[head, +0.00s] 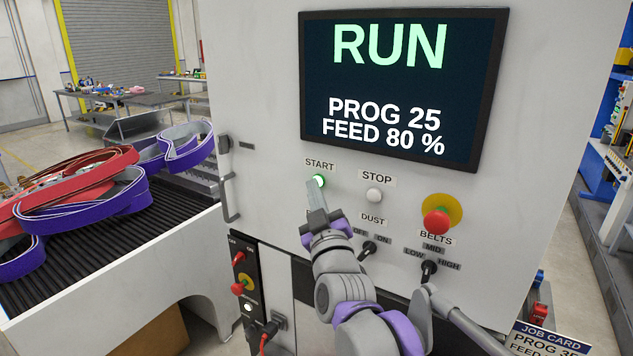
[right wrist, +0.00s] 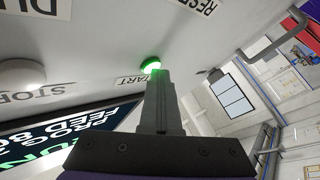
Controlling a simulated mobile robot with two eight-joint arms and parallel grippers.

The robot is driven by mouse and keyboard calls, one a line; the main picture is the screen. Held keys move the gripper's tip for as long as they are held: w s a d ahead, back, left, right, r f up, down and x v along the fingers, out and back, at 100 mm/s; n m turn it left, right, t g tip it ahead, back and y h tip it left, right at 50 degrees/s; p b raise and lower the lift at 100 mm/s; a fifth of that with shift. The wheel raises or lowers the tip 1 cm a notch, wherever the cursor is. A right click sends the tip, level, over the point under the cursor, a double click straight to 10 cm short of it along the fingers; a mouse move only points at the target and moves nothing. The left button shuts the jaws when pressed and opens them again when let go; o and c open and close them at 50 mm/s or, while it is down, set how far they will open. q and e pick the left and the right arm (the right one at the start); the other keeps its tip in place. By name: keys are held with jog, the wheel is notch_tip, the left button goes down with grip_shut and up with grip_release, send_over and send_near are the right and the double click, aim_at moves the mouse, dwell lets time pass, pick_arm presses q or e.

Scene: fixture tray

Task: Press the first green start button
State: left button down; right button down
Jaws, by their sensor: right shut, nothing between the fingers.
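The green start button (head: 319,181) is lit and sits under the START label on the grey machine panel. It also shows in the right wrist view (right wrist: 151,65), glowing green. My right gripper (head: 312,188) is shut and empty, with its fingertips at the lower edge of the button; in the right wrist view the fingertips (right wrist: 158,72) overlap the button's edge. I cannot tell for sure whether they touch it. The screen (head: 402,85) above reads RUN, PROG 25, FEED 80 %. My left gripper is not in view.
A white STOP button (head: 374,195) is just right of the start button. A red mushroom button (head: 436,222) on a yellow plate is further right. Dust (head: 368,248) and belts (head: 429,268) switches sit below. A conveyor (head: 110,262) with purple and red belts stands left.

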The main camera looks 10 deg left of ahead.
jog(key=shift+s, duration=0.1)
jog(key=shift+s+a, duration=0.25)
jog(key=shift+s, duration=0.45)
jog(key=shift+s+a+b, duration=0.25)
jog(key=shift+s+a, duration=0.05)
jog(key=shift+s, duration=0.5)
jog(key=shift+s+a+b, duration=0.2)
jog(key=shift+s+a, duration=0.1)
jog(key=shift+s, duration=0.45)
jog(key=shift+s+a+b, duration=0.25)
jog(key=shift+s+a, duration=0.05)
jog(key=shift+s, duration=0.5)
